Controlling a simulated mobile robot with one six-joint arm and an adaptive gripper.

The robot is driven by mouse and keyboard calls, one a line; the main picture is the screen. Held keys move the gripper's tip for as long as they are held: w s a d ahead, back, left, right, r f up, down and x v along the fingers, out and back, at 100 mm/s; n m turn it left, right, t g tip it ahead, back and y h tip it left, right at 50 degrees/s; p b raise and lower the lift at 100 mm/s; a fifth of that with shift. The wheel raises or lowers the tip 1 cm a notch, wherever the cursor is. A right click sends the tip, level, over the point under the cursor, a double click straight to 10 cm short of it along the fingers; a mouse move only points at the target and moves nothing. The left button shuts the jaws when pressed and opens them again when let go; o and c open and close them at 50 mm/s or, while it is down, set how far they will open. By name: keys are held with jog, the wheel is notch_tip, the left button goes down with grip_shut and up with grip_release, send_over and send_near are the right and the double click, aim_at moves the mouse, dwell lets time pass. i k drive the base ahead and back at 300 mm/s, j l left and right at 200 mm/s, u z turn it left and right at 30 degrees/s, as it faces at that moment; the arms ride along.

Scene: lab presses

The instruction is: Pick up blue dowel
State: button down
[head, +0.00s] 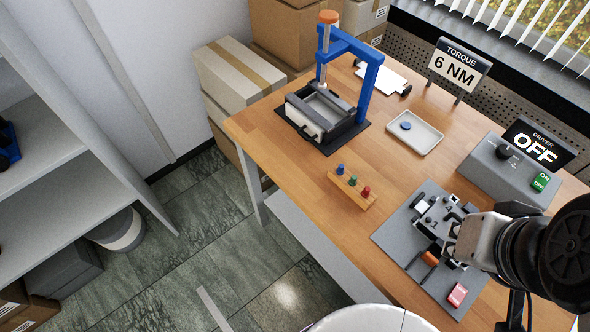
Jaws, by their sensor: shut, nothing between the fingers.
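A small blue dowel (340,169) stands upright at the left end of a wooden rack (352,190) on the table. A green dowel (353,181) and a red dowel (366,191) stand beside it in the same rack. My gripper (452,248) is at the lower right, over the grey plate with the metal fixture, well to the right of the rack and apart from the blue dowel. It is shut and empty. Its fingertips are small and dark and partly merge with the fixture behind them.
The grey plate (388,238) carries a fixture (436,214), an orange-handled tool (430,257) and a red block (457,295). A blue-framed press (369,75) stands at the back left. A tray (420,142) holds a blue disc (406,126). A driver box (500,170) reads OFF. Wood around the rack is clear.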

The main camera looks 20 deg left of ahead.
aim_at(340, 171)
jog(key=u, duration=0.8)
jog(key=i+j, duration=0.3)
jog(key=i+j+z, duration=0.15)
jog(key=j+z, duration=0.2)
jog(key=i+j+z, duration=0.15)
jog(key=j+z, duration=0.15)
jog(key=i+j+z, duration=0.1)
jog(key=j+z, duration=0.25)
jog(key=z, duration=1.7)
jog(key=k+u, duration=0.1)
jog(key=u, duration=0.25)
jog(key=k+u, duration=0.1)
jog(key=u, duration=0.25)
jog(key=j+u, duration=0.1)
jog(key=u, duration=0.2)
jog(key=k+j, duration=0.05)
